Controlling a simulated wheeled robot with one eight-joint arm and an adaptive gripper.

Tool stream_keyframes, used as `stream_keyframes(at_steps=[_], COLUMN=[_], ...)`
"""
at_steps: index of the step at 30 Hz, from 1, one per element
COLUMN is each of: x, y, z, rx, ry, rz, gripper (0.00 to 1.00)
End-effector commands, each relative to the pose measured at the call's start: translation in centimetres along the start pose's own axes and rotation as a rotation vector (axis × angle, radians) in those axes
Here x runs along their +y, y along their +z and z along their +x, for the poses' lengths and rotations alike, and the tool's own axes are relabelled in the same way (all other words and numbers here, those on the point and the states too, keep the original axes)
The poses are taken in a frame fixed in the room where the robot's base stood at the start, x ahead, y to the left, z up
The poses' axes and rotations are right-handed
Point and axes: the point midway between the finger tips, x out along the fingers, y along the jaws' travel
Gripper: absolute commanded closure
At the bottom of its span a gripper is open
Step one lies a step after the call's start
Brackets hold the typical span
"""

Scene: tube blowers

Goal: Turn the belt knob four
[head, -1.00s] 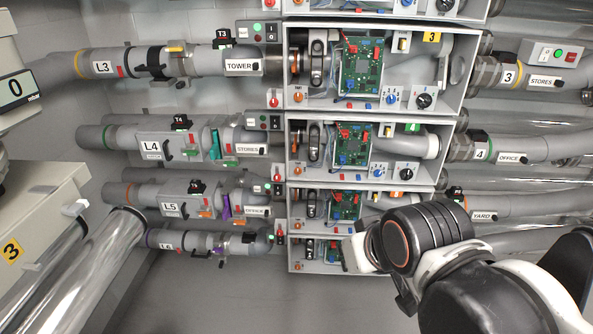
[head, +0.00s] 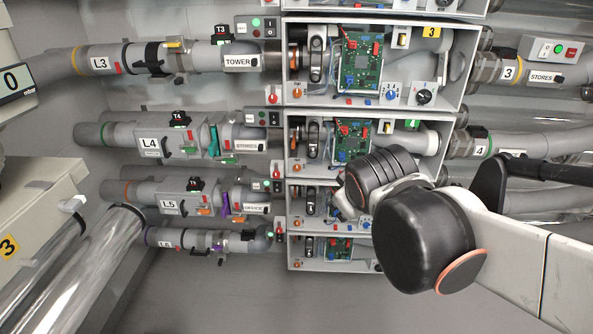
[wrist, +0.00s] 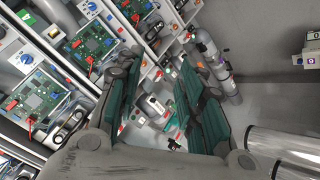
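The row four box (head: 289,148) is the one beside the L4 pipe, with a green 4 tag (head: 413,125) at its upper right. My arm covers its lower right part in the head view, so its knobs there are hidden. In the wrist view, my gripper (wrist: 158,72) is open and empty, its teal-padded fingers well apart. The fingers touch no knob that I can see. The fingers are not clear in the head view.
The row three box (head: 289,70) above shows a blue knob (head: 393,92) and a black knob (head: 424,97). Clear tubes (head: 100,250) stand at lower left. Grey pipes run on both sides of the boxes. Open floor shows below.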

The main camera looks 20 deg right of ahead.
Motion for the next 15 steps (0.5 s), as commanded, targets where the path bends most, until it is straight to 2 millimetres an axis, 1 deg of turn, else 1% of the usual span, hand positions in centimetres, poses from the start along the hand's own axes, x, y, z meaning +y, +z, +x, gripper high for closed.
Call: stream_keyframes(at_steps=[1, 6, 11, 15], x=[0.8, 3.5, 5.3, 6.3], y=[-1.2, -4.8, -8.0, -10.6], z=[1.3, 5.3, 9.4, 13.2], rx=[0.006, 0.017, 0.017, 0.007], ry=[0.030, 0.140, 0.243, 0.331], rz=[-0.064, -0.304, -0.535, -0.737], gripper=[0.65, 0.65, 0.65, 0.65])
